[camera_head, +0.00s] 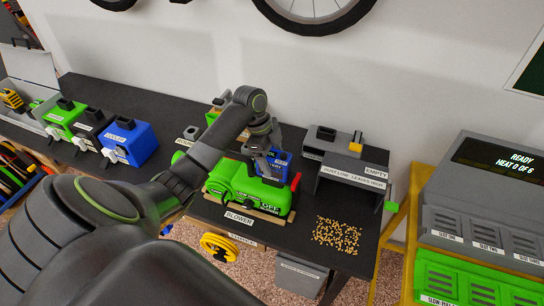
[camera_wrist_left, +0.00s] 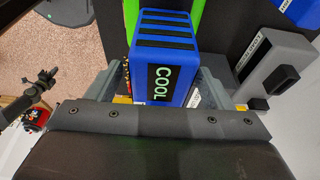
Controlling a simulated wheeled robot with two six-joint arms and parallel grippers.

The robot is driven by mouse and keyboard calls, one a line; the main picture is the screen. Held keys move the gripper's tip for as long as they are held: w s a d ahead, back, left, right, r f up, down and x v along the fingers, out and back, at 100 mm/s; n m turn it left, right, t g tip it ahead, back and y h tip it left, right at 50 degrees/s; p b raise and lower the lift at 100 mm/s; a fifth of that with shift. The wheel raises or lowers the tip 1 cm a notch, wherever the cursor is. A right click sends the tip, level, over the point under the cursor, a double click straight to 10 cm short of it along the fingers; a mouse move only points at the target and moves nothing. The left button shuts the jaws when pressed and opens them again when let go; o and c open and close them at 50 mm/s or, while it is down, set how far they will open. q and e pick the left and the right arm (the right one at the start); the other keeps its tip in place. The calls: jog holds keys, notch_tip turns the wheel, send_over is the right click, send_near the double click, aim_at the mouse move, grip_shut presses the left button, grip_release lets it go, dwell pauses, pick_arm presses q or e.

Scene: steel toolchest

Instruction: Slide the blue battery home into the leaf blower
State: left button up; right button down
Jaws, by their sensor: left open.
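The leaf blower (camera_head: 235,185) is a green machine marked OFF, standing on the dark bench behind a BLOWER label. The blue battery (camera_head: 284,158) is at the blower's top right, partly hidden by my left gripper (camera_head: 264,165). How deep it sits in the blower cannot be told. In the left wrist view the battery (camera_wrist_left: 158,30) has a black ribbed top and a COOL label. My left gripper (camera_wrist_left: 166,82) is open, with one finger on each side of the battery; contact is unclear. My right gripper is not in view.
Green, black and blue boxes (camera_head: 128,143) stand at the bench's left. A grey stand (camera_head: 338,160) with an EMPTY label is right of the blower. Yellow-brown pellets (camera_head: 337,236) lie in front of it. A slotted console (camera_head: 480,225) is at far right.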

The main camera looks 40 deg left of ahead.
pick_arm(q)
jog(key=shift+a+r, duration=0.2)
jog(key=shift+r, duration=0.15)
jog(key=b+v, duration=0.2)
jog(key=v, duration=0.7)
jog(key=shift+a+r, duration=0.1)
jog(key=shift+r, duration=0.05)
jog(key=p+v, duration=0.3)
jog(key=v, duration=0.4)
jog(key=shift+r+p, duration=0.2)
jog(key=shift+p, duration=0.1)
jog(key=shift+f, duration=0.1)
